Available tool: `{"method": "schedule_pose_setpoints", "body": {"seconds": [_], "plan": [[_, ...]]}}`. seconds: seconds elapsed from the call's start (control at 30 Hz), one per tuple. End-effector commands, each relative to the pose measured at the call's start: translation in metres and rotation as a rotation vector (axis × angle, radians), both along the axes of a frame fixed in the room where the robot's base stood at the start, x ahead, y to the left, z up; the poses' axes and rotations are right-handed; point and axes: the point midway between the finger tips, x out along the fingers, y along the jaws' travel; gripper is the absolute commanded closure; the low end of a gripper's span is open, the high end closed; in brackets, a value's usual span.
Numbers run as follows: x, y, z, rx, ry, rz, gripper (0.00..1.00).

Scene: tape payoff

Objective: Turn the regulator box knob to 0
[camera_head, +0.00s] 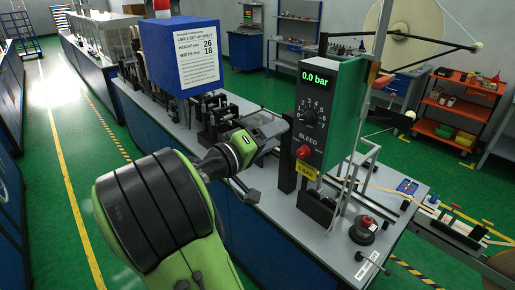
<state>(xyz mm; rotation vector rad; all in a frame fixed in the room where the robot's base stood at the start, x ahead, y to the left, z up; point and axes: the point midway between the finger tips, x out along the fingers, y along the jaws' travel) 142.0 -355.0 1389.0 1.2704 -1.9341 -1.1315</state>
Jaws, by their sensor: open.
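The regulator box (345,105) is green with a black front panel, standing upright on the machine bench. Its green display reads 0.0 bar. The black knob (310,117) sits below the display, inside a ring of white numbers. Where its pointer stands is too small to tell. A red button (303,152) lies under the word BLEED, with a yellow label (306,170) below it. My gripper (268,158) is open, to the left of the panel and lower than the knob. It appears apart from the knob, and its fingertips are partly hard to make out against the dark machine parts.
A blue box (165,60) with a set-up sheet (198,54) stands on the bench at the left. A black round part with a red top (364,228) stands at the bench's front right. A large tape reel (420,25) hangs behind. An orange cart (458,110) stands at the right.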

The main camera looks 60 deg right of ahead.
Motion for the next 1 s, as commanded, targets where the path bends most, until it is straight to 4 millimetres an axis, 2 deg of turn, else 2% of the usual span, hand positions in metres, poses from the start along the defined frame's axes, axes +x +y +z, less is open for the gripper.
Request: {"method": "schedule_pose_setpoints", "body": {"seconds": [0.43,1.0], "plan": [[0.019,0.043,0.002,0.000,0.002,0.001,0.42],[0.020,0.046,0.001,0.000,0.001,-0.001,0.42]]}}
